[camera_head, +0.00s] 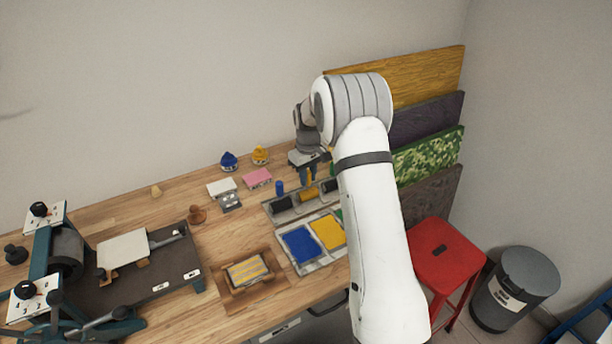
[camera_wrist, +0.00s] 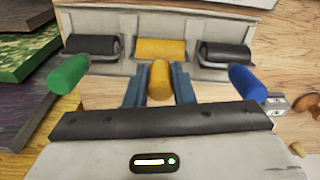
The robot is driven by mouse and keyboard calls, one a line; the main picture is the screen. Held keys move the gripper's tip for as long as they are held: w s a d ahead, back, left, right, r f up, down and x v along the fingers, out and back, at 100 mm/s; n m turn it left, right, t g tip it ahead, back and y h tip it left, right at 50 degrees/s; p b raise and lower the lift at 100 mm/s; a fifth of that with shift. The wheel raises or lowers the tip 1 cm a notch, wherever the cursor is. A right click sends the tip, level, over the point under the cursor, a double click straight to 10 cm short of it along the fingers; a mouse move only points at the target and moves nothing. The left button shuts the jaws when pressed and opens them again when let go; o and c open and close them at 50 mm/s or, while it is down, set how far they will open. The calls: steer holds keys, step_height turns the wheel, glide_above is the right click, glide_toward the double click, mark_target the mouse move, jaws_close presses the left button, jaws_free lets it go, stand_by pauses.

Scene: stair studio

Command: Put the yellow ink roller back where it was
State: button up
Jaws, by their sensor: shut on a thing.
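The yellow ink roller (camera_wrist: 161,49) shows in the wrist view with its yellow handle (camera_wrist: 160,80) upright toward me. My gripper (camera_wrist: 160,88) is shut on that handle, a blue finger on each side. The roller is in the middle bay of the grey rack (camera_wrist: 108,69), between two dark rollers. The left dark roller (camera_wrist: 93,44) has a green handle (camera_wrist: 68,76). The right one (camera_wrist: 224,52) has a blue handle (camera_wrist: 247,82). In the head view my gripper (camera_head: 308,172) is over the rack, with the yellow roller (camera_head: 308,195) below it. I cannot tell whether the roller rests on the rack.
An ink tray with blue (camera_head: 301,243) and yellow (camera_head: 328,232) pads lies in front of the rack. A wooden block (camera_head: 247,271) and a press (camera_head: 65,250) are to the left. Coloured boards (camera_head: 430,118) lean against the wall at right. A red stool (camera_head: 441,246) stands beside the bench.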

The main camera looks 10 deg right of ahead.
steer(key=o, duration=0.9)
steer(key=shift+r+p, duration=0.4)
steer(key=shift+p, duration=0.05)
step_height(320, 180, up, 11)
steer(key=b, duration=0.2)
steer(key=s+r+m+t, duration=0.1)
steer(key=s+r, duration=0.7)
steer(key=s, duration=0.2)
steer(key=s+m, duration=0.1)
steer(key=s, duration=0.8)
steer(key=s+m+t, duration=0.1)
steer(key=s+m, duration=0.1)
steer(key=s, duration=0.8)
steer(key=s+f+m+t, duration=0.1)
steer(key=s, duration=0.8)
steer(key=shift+s+a, duration=0.25)
steer(key=shift+s, duration=0.1)
